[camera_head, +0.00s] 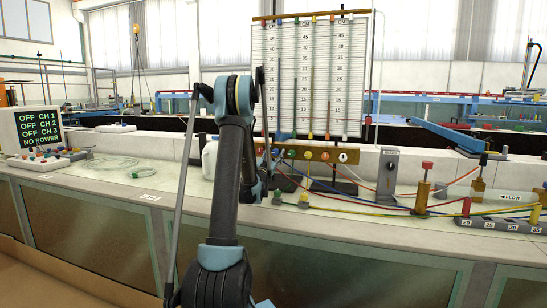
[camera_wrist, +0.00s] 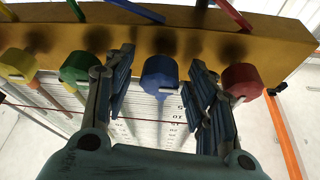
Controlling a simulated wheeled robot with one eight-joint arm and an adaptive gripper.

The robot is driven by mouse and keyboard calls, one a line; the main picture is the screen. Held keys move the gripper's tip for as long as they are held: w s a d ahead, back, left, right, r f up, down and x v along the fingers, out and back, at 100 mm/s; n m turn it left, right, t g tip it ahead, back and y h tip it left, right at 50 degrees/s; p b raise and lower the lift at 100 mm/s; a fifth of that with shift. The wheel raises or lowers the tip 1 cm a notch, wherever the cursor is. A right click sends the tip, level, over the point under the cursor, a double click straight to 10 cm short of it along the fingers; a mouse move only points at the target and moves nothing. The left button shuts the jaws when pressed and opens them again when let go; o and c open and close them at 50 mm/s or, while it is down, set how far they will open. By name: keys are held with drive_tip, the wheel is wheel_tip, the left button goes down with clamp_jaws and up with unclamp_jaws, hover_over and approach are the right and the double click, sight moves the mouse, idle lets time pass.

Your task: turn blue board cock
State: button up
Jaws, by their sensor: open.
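My gripper (camera_wrist: 162,70) is open, with one finger on each side of the blue knob. Gaps show on both sides, and I see no clear contact. In the head view the bar (camera_head: 308,152) runs along the foot of the tall scale board (camera_head: 318,75).
In the wrist view a green cock (camera_wrist: 79,67) sits close beside the left finger and a red cock (camera_wrist: 242,80) close beside the right finger. A yellow cock (camera_wrist: 18,62) is farther left. A grey control box (camera_head: 387,172) and hoses stand on the bench right of the board.

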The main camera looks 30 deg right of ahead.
drive_tip(key=c, duration=1.1)
drive_tip(key=shift+o, duration=0.2)
drive_tip(key=shift+m, duration=0.4)
drive_tip(key=m+g, duration=0.1)
drive_tip(key=m, duration=0.1)
drive_tip(key=m+g+h, duration=0.1)
drive_tip(key=m+g, duration=0.1)
drive_tip(key=m, duration=0.1)
drive_tip(key=shift+w+a, duration=0.1)
drive_tip(key=m+g, duration=0.2)
drive_tip(key=m, duration=0.4)
drive_tip(key=shift+r, duration=0.1)
drive_tip(key=m+g, duration=0.1)
drive_tip(key=m, duration=0.2)
drive_tip(key=m+g+y, duration=0.1)
drive_tip(key=m, duration=0.1)
drive_tip(key=shift+m+y, duration=0.3)
drive_tip(key=shift+m, duration=0.1)
drive_tip(key=shift+m+g+y, duration=0.4)
drive_tip(key=shift+m+y, duration=0.2)
drive_tip(key=shift+m, duration=1.2)
